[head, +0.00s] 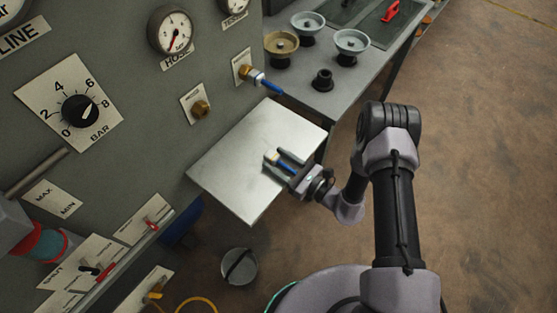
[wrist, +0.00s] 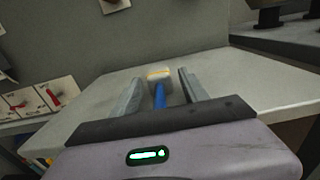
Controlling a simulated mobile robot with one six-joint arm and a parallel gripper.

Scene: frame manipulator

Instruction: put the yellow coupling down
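The yellow coupling (head: 273,156) is a small pale yellow piece with a blue stem. It is over the bare metal shelf (head: 245,135) and appears to lie flat on it, though its contact is hard to see. In the wrist view the coupling (wrist: 160,74) points away from me, with its blue stem running back toward my palm. My gripper (head: 280,158) is low over the shelf's right part, its fingers on either side of the coupling. In the wrist view a gap shows between the coupling and each finger, so my gripper (wrist: 163,88) looks open around it.
The grey panel rises behind the shelf. It carries a brass fitting with a blue stem (head: 257,78), a bare brass fitting (head: 201,108), gauges and a black knob (head: 80,110). A bench with handwheels (head: 351,42) stands beyond. The shelf around my gripper is clear.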

